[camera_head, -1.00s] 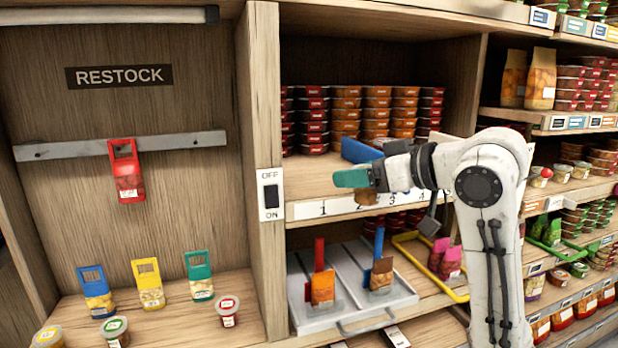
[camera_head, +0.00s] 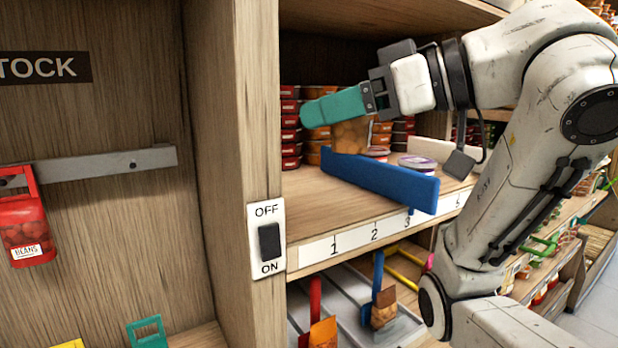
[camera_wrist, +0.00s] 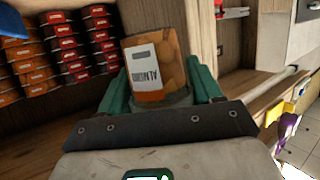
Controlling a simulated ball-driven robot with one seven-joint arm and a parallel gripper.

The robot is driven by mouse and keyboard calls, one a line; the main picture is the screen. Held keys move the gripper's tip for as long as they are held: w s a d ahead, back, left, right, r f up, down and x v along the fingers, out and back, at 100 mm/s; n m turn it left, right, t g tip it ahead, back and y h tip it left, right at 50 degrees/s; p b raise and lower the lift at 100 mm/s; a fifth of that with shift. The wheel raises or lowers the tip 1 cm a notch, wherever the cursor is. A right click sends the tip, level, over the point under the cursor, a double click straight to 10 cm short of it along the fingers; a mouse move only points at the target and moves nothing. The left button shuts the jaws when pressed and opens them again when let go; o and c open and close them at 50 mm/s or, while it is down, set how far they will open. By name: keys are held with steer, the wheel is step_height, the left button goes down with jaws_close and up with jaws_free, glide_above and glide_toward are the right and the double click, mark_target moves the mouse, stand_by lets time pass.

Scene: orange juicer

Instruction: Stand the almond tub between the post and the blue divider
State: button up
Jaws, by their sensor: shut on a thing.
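My gripper (camera_head: 322,110), with teal fingers, is over the front part of the numbered shelf, shut on the almond tub. The tub (camera_head: 351,137) shows as an orange-brown block below the fingers; the wrist view shows it between them, with its white ALMONDS label (camera_wrist: 145,72) turned sideways. The blue divider (camera_head: 385,181) runs on the shelf below and to the right of the tub, and hides whether the tub touches the shelf. The wooden post (camera_head: 262,120) stands to the left, apart from the tub.
The shelf board (camera_head: 312,215) is bare between post and divider at the front. Stacked red tubs (camera_head: 291,135) stand behind. Purple-lidded tubs (camera_head: 417,163) and a pale divider (camera_head: 445,155) are right of the blue divider. An OFF/ON switch (camera_head: 268,240) is on the post.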

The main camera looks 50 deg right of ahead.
steer(key=w+d+f+p, duration=0.2)
steer(key=w+f+p, duration=0.1)
steer(key=p, duration=0.2)
steer(key=w+d+f+p, duration=0.2)
steer(key=w+d+p, duration=0.1)
steer(key=p, duration=0.2)
steer(key=w+d+f+p, duration=0.2)
steer(key=w+f+p, duration=0.1)
steer(key=p, duration=0.2)
steer(key=shift+d+f, duration=0.25)
steer(key=shift+f, duration=0.05)
steer(key=shift+d+f+p, duration=0.1)
steer(key=shift+f+p, duration=0.45)
steer(key=shift+f, duration=1.2)
steer(key=shift+f, duration=0.1)
steer(key=o, duration=1.1)
steer(key=shift+c, duration=0.2)
